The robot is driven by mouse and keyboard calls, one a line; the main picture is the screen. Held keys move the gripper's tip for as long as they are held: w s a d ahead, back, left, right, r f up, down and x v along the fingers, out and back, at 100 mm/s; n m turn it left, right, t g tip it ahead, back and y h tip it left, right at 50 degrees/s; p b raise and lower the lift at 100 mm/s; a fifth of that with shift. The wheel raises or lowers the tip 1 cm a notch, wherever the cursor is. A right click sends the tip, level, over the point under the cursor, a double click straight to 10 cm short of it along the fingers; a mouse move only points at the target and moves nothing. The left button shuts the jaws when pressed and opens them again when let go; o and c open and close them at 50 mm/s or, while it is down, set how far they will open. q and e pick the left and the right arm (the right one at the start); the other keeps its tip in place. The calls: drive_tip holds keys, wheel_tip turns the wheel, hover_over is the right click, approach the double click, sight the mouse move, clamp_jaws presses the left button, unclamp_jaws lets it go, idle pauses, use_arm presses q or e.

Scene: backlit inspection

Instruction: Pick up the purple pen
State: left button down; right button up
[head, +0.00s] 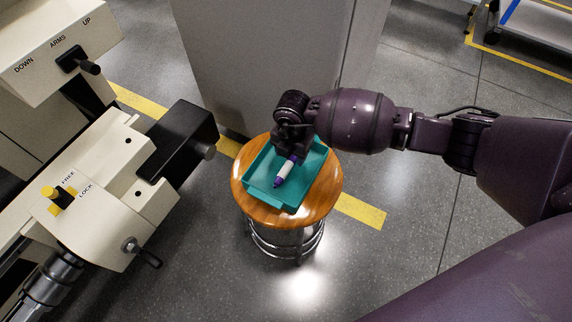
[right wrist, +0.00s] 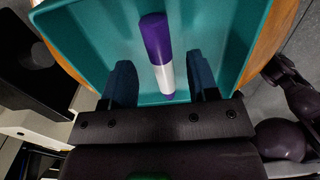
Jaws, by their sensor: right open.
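The purple pen (head: 284,172), with a white middle band, lies in a teal tray (head: 261,192). In the right wrist view the pen (right wrist: 155,38) points away from my gripper, its near end between the two fingers. My right gripper (head: 294,150) is over the tray and hides the pen's far end in the head view. In the right wrist view its fingers (right wrist: 161,78) are apart, with a gap on each side of the pen. My left gripper is in neither view.
The tray sits on a round wooden stool (head: 325,190) with metal legs. A cream machine with levers and a black block (head: 180,140) stands close at left. A grey cabinet (head: 260,60) is behind the stool. Floor to the right is open.

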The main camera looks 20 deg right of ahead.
wheel_tip(320, 180, down, 3)
drive_tip(key=shift+r+b, duration=0.1)
drive_tip(key=shift+b, duration=0.35)
drive_tip(key=shift+r, duration=0.15)
clamp_jaws()
drive_tip(key=c, duration=0.9)
unclamp_jaws()
